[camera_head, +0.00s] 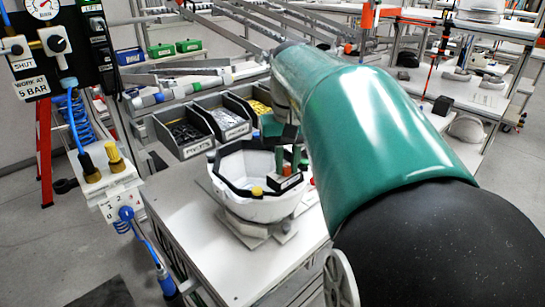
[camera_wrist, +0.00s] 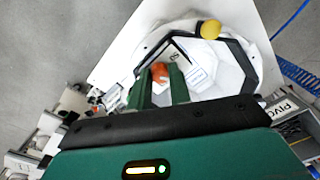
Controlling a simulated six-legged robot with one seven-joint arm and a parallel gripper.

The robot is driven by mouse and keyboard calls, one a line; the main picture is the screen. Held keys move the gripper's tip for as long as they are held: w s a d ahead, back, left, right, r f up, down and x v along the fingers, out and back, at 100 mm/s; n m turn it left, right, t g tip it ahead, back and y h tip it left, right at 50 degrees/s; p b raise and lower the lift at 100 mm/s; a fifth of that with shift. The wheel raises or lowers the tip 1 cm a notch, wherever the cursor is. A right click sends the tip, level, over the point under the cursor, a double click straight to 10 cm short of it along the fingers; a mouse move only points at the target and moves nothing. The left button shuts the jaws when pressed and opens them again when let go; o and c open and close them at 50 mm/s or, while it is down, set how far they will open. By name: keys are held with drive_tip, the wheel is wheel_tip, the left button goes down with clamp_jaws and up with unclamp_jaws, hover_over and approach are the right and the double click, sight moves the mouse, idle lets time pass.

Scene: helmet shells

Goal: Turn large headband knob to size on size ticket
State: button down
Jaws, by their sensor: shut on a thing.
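A white helmet shell (camera_head: 262,208) sits open side up on a stand on the white bench, with a black headband (camera_wrist: 240,62) around its inside. My gripper (camera_head: 288,158) reaches down into the shell's right side in the head view. In the wrist view my gripper (camera_wrist: 160,78) has its two green fingers shut on an orange knob (camera_wrist: 159,70) at the headband. A yellow knob (camera_wrist: 209,29) stands apart across the band and also shows in the head view (camera_head: 257,190).
Grey bins (camera_head: 222,120) of small parts stand behind the shell. An air panel (camera_head: 50,50) with gauge and blue hoses is at the left. The bench top (camera_head: 185,215) left of the shell is clear.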

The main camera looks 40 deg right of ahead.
sight(288, 167)
drive_tip(key=c, duration=1.3)
unclamp_jaws()
drive_tip(key=shift+r, duration=0.1)
wheel_tip(288, 167, up, 14)
drive_tip(key=shift+s+d+f, duration=0.1)
drive_tip(key=shift+f, duration=0.1)
